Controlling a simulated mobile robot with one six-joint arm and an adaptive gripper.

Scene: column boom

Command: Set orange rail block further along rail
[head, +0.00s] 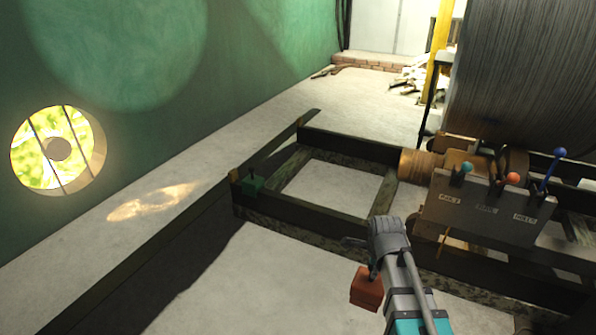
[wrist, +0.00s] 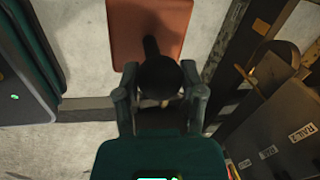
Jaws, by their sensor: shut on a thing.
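The orange rail block (head: 366,289) hangs from my gripper (head: 374,268) over pale floor, on the near side of the dark timber frame (head: 320,232). In the wrist view the block (wrist: 125,40) is a flat reddish-orange shape with a dark upright handle and round knob. My gripper (wrist: 160,97) is shut on that knob, one finger on each side. The block's underside is hidden, and I cannot tell its exact height. Which beam is the rail is not clear from the pictures.
A control box (head: 485,208) with several coloured-knob levers stands right of my gripper, below a big dark drum (head: 525,75). A green wall (head: 150,100) bounds the left. Open floor (head: 225,290) lies left of my arm.

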